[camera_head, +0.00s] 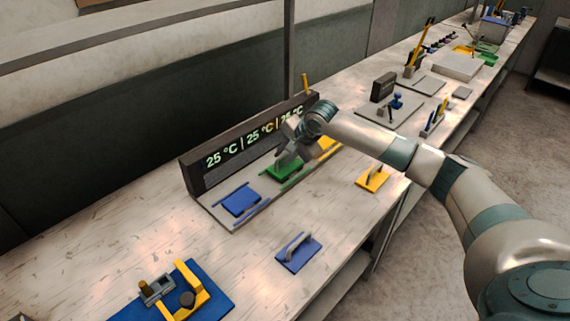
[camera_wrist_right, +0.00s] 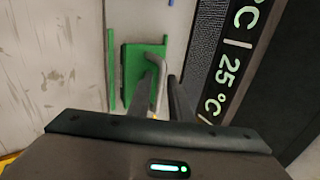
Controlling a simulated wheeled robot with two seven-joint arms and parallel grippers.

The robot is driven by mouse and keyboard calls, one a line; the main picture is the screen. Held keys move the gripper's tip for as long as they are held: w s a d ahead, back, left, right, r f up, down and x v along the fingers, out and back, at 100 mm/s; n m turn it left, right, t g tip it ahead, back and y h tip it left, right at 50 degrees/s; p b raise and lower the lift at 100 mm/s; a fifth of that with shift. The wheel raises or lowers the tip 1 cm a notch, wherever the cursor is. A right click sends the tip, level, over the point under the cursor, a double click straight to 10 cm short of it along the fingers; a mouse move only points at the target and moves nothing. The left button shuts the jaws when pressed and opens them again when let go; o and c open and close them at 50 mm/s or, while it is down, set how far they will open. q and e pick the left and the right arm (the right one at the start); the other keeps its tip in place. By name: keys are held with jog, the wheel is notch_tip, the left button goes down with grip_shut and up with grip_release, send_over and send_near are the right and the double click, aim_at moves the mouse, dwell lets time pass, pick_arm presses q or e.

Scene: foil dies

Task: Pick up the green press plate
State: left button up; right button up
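The green press plate (camera_head: 281,173) lies flat in the middle bay of the station below the temperature display. In the right wrist view the plate (camera_wrist_right: 131,68) shows its grey handle (camera_wrist_right: 154,66) standing up from it. My right gripper (camera_head: 290,154) is over the plate, pointing down. In the wrist view its two fingers (camera_wrist_right: 160,98) are apart, with the near end of the handle between them. A gap shows between the handle and the right finger. Whether the left finger touches the handle cannot be told. My left gripper is not in view.
The dark display (camera_head: 222,153) reading 25 °C stands close behind the plate. A blue pad (camera_head: 240,203) and a yellow pad (camera_head: 328,146) lie in the neighbouring bays. A blue handled plate (camera_head: 298,254) and a yellow handled plate (camera_head: 373,181) lie in front on the worktop.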

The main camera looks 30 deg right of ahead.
jog(key=shift+c, duration=0.4)
grip_shut()
dwell(1.1)
jog(key=shift+r, duration=0.1)
